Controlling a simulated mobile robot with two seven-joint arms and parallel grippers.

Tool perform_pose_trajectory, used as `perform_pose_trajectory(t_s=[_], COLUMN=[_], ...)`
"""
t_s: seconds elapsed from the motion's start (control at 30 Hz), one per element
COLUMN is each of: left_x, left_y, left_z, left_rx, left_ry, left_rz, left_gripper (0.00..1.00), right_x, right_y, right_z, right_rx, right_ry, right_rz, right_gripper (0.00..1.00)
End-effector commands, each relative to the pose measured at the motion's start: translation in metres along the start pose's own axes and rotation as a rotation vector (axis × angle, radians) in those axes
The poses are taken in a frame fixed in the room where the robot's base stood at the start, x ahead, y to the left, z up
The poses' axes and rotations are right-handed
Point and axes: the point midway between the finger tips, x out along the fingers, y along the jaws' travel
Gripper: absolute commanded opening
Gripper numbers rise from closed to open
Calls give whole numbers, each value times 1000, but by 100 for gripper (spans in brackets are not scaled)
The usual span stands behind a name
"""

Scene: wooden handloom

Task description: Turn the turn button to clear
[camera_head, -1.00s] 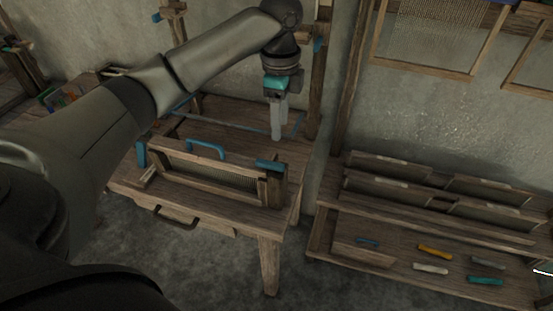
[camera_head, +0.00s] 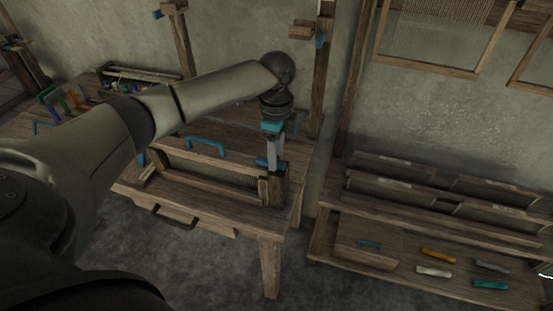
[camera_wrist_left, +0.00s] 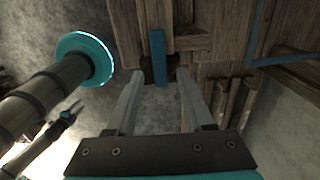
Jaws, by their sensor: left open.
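The turn button is a small blue bar (camera_head: 262,162) on top of the right post of the wooden reed frame (camera_head: 215,178) on the loom table. In the left wrist view the turn button (camera_wrist_left: 158,57) runs lengthwise along the picture, just ahead of the gap between my fingertips. My left gripper (camera_head: 274,163) points down at the right post, with its fingers partly over the button in the head view. In the left wrist view its two fingers (camera_wrist_left: 160,80) stand apart with nothing between them. I cannot tell if they touch the button.
A blue handle (camera_head: 206,145) arches above the reed frame. A drawer pull (camera_head: 174,217) sits on the table front. An upright wooden post (camera_head: 322,75) rises close behind my gripper. A low rack (camera_head: 430,210) with several coloured pieces stands at the right.

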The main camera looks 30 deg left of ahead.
Motion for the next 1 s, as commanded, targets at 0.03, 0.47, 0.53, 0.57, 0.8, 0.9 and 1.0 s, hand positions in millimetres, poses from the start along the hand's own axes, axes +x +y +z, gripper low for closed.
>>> perform_pose_trajectory(t_s=[0.03,0.47,0.53,0.57,0.8,0.9,1.0], left_x=[6,15,15,15,15,15,15], left_y=[0,0,0,0,0,0,0], left_z=[0,0,0,0,0,0,0], left_rx=[0,1,1,1,1,1,1], left_ry=[0,0,0,0,0,0,0], left_rz=[1,-1,-1,0,0,0,0], left_gripper=[52,52,45,41,14,3,0], right_x=[2,3,3,3,3,3,3], right_y=[0,-3,-3,-3,-3,-3,-3], right_z=[0,0,0,0,-1,-1,-1], right_rx=[0,1,1,1,0,0,0], right_ry=[0,1,1,1,1,2,2], right_rz=[0,-4,-4,-4,-4,-4,-4], right_gripper=[50,50,50,50,50,50,50])
